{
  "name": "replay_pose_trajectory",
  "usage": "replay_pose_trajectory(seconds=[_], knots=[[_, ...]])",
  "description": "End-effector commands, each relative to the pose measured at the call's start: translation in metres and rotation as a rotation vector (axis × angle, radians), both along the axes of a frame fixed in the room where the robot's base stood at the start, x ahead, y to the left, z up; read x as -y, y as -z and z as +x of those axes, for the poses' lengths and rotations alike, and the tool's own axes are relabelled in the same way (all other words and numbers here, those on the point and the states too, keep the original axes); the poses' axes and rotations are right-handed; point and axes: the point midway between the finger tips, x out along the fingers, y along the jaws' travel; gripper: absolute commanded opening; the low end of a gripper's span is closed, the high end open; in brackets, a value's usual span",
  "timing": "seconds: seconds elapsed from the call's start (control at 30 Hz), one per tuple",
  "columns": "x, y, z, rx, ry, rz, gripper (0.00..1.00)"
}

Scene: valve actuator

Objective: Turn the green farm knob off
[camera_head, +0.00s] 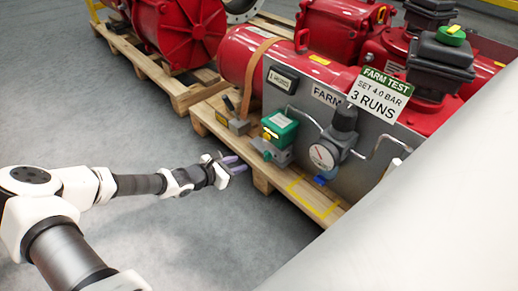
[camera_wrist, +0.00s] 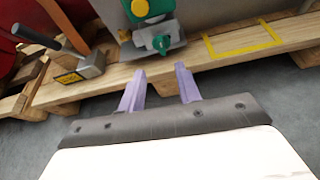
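The green knob (camera_head: 267,155) sits low on the front of a small grey unit with a green top (camera_head: 280,126), mounted by the grey FARM panel (camera_head: 320,120). In the wrist view the green knob (camera_wrist: 162,44) is just beyond my fingers, near the top, with the green housing (camera_wrist: 150,10) above it. My gripper (camera_head: 235,164) is left of the knob in the head view, near the pallet's edge. In the wrist view my gripper (camera_wrist: 161,69) has its two lavender fingers apart with nothing between them. The fingertips do not touch the knob.
A wooden pallet (camera_wrist: 215,56) carries the red machinery (camera_head: 245,62) and panel. A grey block with a lever (camera_wrist: 92,65) stands left of the knob. A gauge (camera_head: 321,156) is to its right, above a yellow taped outline (camera_head: 318,198). The grey floor (camera_head: 150,130) is clear.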

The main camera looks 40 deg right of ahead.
Motion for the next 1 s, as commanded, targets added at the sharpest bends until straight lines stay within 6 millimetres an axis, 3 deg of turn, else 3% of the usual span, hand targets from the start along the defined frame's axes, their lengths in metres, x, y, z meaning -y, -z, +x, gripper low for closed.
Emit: replay_pose_trajectory(seconds=[0.5, 0.7, 1.0], knots=[[0.095, 0.043, 0.008, -0.004, -0.002, -0.003, 0.34], [0.113, 0.047, 0.011, -0.002, -0.002, -0.003, 0.34], [0.117, 0.047, 0.011, -0.003, -0.002, -0.002, 0.34]])
